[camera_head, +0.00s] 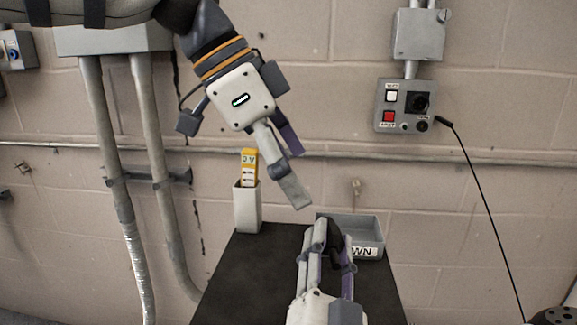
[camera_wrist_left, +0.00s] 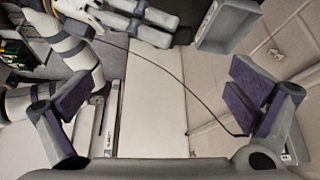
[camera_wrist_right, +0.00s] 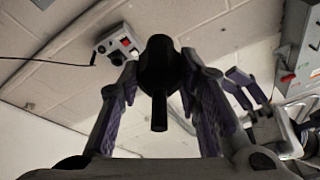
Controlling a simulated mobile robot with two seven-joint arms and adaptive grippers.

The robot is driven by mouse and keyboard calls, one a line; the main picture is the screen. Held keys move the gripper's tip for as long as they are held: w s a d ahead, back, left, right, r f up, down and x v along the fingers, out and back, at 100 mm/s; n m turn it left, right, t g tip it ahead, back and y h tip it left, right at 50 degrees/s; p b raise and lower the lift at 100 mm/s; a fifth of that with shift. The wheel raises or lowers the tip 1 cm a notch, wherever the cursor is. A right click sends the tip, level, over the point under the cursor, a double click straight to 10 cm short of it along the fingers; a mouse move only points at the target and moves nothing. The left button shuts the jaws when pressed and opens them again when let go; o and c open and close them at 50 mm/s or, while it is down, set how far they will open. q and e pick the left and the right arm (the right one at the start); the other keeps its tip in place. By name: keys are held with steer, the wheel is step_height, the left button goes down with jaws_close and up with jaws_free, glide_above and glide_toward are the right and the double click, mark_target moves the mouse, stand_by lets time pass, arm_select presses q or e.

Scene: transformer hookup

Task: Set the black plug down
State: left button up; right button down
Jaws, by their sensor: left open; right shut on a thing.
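My right gripper (camera_head: 332,232) is shut on the black plug (camera_head: 336,242), which is mostly hidden by the fingers in the head view. In the right wrist view the plug (camera_wrist_right: 160,72) sits between both fingers, its narrow stem toward the camera. In the head view the plug overlaps the left part of a grey tray (camera_head: 368,222) labelled "...WN". I cannot tell whether it is above the tray or in front of it. My left gripper (camera_head: 298,175) is open and empty, higher up and left of the tray. Its spread fingers also show in the left wrist view (camera_wrist_left: 160,105).
A black tabletop (camera_head: 258,262) carries the tray and a white holder (camera_head: 247,210) with a yellow tester (camera_head: 249,165). A wall panel (camera_head: 404,105) has white and red buttons. A thin black cable (camera_head: 487,210) hangs at right. The tabletop's left part is clear.

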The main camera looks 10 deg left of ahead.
mark_target(331, 231)
arm_select(q)
steer(key=x, duration=1.1)
steer(key=shift+f, duration=0.15)
steer(key=c, duration=1.3)
arm_select(e)
steer(key=c, duration=1.1)
jaws_free()
